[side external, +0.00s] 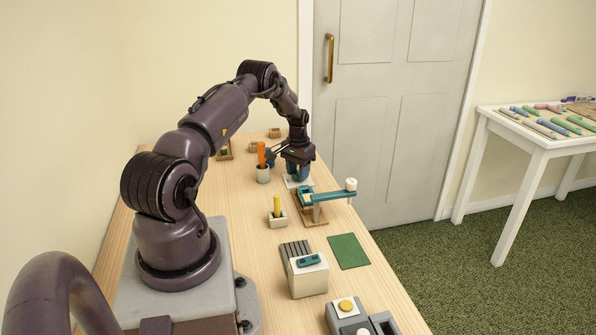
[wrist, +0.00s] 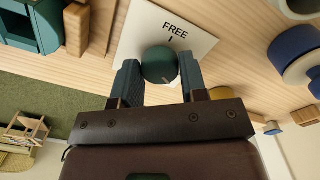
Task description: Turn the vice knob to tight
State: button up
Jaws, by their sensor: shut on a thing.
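The vice knob (wrist: 160,64) is a round dark green knob on a white plate (wrist: 203,47). The plate carries the word FREE and a short black mark below it. A "tight" label is not visible in the wrist view. My gripper (wrist: 157,68) is shut on the knob, with one blue-grey finger on each side. In the side external view my gripper (side external: 298,172) points down over the white plate (side external: 293,183), and its fingers hide most of the knob.
A teal clamp-like device (side external: 330,196) on a wooden base stands just in front of my gripper. A cup with an orange stick (side external: 262,160) is to the left. A block with a yellow peg (side external: 277,210) and a green mat (side external: 348,251) lie nearer the camera.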

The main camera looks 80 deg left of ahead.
jog(key=o, duration=0.9)
jog(key=shift+r, duration=0.1)
notch_tip(320, 180, up, 13)
jog(key=shift+f, duration=0.1)
